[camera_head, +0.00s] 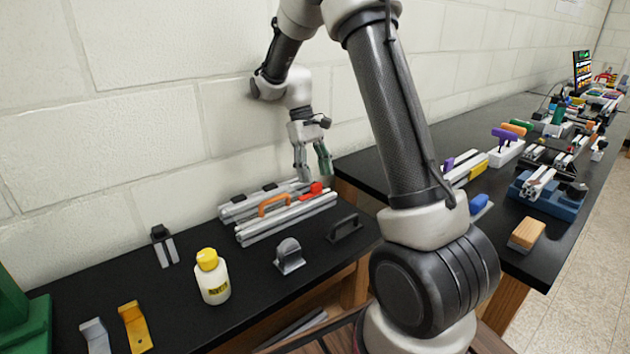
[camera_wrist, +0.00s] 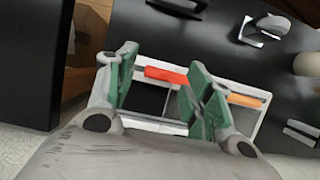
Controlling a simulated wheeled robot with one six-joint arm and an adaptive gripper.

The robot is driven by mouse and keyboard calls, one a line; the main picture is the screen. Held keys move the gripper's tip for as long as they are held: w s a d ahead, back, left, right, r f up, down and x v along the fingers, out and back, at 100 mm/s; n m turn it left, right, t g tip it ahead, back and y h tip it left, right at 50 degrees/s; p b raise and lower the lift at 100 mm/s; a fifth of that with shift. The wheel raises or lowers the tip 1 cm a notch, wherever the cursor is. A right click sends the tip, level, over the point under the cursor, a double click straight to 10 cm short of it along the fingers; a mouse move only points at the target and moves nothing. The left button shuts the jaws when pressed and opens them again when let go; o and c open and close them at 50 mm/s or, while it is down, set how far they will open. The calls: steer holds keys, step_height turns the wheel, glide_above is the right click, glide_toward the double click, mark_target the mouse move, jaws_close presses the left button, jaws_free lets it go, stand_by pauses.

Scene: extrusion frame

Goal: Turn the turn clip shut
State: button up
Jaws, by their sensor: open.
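The extrusion frame (camera_head: 290,222) lies on the black bench by the wall. A red part (camera_head: 316,188), which looks like the turn clip, sits near its right end; an orange handle (camera_head: 275,204) is to its left on the frame. My gripper (camera_head: 314,174) points down just above the red part, its jaws open and empty. In the wrist view the red part (camera_wrist: 166,76) shows between the green-padded fingers (camera_wrist: 162,62), and the orange handle (camera_wrist: 246,100) is partly behind the right finger. I cannot tell whether a finger touches the red part.
A grey knob-like block (camera_head: 289,256) and a dark handle (camera_head: 345,228) stand in front of the frame. A yellow-capped bottle (camera_head: 211,277) and a dark clamp-like piece (camera_head: 163,245) are to the left. A second bench (camera_head: 400,170) with several parts lies right, beyond a gap.

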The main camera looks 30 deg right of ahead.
step_height(320, 180, up, 7)
steer(key=shift+f, duration=0.2)
stand_by(0.4)
steer(key=s+r+m+t, duration=0.1)
steer(key=s+r+t, duration=0.3)
steer(key=s, duration=0.8)
steer(key=s+r+m+t, duration=0.1)
steer(key=s+r+t, duration=0.3)
steer(key=s, duration=0.9)
steer(key=shift+d+t+y, duration=0.35)
steer(key=shift+t+y, duration=0.05)
steer(key=shift+s, duration=0.1)
stand_by(1.4)
